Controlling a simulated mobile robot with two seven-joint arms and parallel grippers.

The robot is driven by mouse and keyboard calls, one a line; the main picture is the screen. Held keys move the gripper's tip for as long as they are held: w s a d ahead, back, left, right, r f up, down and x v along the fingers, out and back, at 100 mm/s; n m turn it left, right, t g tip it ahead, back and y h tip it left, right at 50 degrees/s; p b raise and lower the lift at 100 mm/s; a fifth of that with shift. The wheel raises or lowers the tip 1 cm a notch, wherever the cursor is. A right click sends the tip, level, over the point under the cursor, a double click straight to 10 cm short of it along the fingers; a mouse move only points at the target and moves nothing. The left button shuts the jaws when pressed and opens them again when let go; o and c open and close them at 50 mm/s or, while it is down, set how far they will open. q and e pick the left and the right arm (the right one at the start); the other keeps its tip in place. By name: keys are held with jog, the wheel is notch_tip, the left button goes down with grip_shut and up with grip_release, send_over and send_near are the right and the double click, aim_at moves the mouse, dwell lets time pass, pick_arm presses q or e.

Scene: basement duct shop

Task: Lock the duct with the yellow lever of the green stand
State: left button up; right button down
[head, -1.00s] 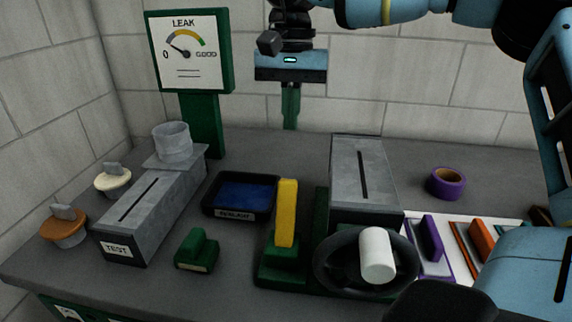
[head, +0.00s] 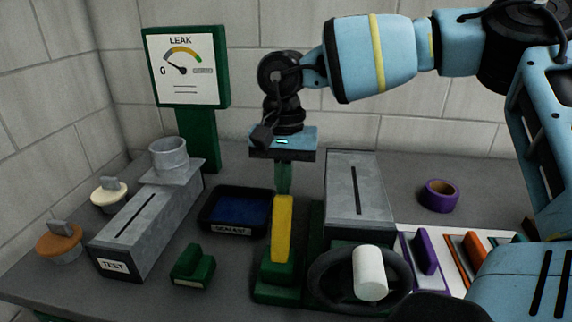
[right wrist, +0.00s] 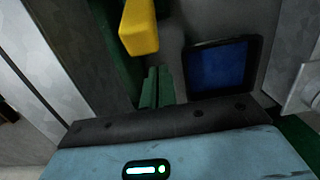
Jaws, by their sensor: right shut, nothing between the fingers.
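The yellow lever (head: 283,230) stands upright on the green stand (head: 277,292); it also shows in the right wrist view (right wrist: 139,28). A grey duct (head: 343,195) with a dark slot lies just right of the lever, behind a black ring with a white cylinder. My right gripper (head: 283,190) points down just behind the lever's top in the head view. Its green fingers are shut and empty; they also show in the right wrist view (right wrist: 156,88). Whether they touch the lever cannot be told. My left gripper is not in view.
Left of the lever are a blue sealant tray (head: 208,220), a small green block (head: 192,266) and a grey TEST duct (head: 125,240). A LEAK gauge (head: 185,95) stands behind. A purple tape roll (head: 440,195) and coloured pieces lie at right.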

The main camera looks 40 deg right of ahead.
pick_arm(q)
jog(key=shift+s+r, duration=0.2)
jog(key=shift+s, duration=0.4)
pick_arm(e)
jog(key=shift+s+a+r, duration=0.45)
jog(key=shift+s+a, duration=0.2)
jog(key=shift+a, duration=0.05)
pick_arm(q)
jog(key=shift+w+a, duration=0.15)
